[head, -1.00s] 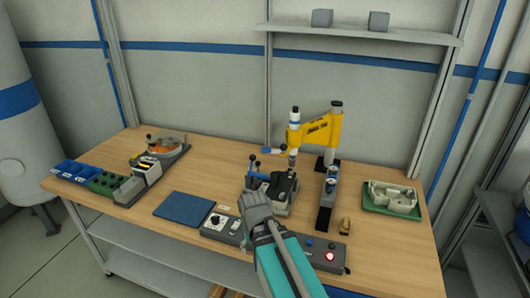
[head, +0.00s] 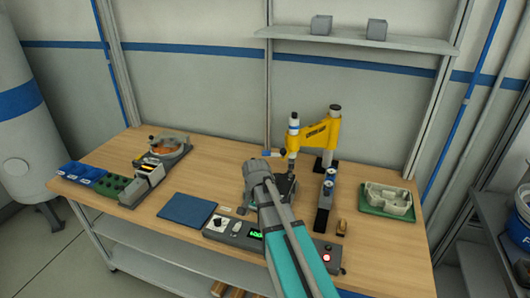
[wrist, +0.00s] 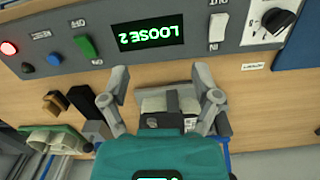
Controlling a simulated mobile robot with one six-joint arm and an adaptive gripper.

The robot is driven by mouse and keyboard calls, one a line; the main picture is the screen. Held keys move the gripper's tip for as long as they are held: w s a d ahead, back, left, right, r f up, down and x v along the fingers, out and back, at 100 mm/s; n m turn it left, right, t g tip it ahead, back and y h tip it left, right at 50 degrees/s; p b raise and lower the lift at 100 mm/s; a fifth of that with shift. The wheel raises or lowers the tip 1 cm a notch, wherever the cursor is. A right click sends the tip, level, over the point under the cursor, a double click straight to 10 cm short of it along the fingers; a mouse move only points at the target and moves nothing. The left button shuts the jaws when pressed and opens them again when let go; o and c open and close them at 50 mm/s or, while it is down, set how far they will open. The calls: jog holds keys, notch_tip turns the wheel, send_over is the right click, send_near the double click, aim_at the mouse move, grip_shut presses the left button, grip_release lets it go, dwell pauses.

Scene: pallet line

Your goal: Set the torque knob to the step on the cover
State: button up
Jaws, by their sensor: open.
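The torque knob (head: 217,221) is a black dial on a white plate at the left end of the grey control box. In the wrist view the knob (wrist: 276,20) is at the upper right, its pointer mark visible, its step too small to read. The box's display (wrist: 151,33) reads "LOOSE 2" in green, upside down in this view. My gripper (wrist: 162,72) is open and empty, apart from the knob and nearer the middle of the box. In the head view, my arm hides its fingertips. I cannot make out a cover with a step mark.
A yellow driver stand (head: 322,133) rises behind my arm. A green tray (head: 372,210) holds a grey casting. A blue mat (head: 187,209) lies left.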

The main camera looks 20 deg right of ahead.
jog(key=w+d+r+m+p, duration=0.4)
jog(key=w+r+m+p, duration=0.1)
jog(key=w+r+m, duration=0.1)
jog(key=w+d+r+m+y+p, duration=0.1)
jog(key=w+d+r+m+p, duration=0.4)
jog(key=w+m, duration=0.4)
jog(key=shift+w+d+r+g+p, duration=0.15)
jog(key=shift+w+r+g+p, duration=0.3)
jog(key=shift+w+p, duration=0.25)
dwell(0.4)
jog(key=s+a+f+n+b, duration=0.3)
jog(key=s+a+n, duration=0.1)
jog(key=s+n, duration=0.4)
jog(key=s+a+f+n+t+h+b, duration=0.1)
jog(key=s+a+f+n+b, duration=0.2)
jog(key=s+n, duration=0.4)
jog(key=s+a+f+n+b, duration=0.3)
jog(key=s+a+n, duration=0.3)
jog(key=s, duration=0.5)
jog(key=shift+s+f+n+b, duration=0.3)
jog(key=shift+f+n+b, duration=0.1)
jog(key=shift+n, duration=0.9)
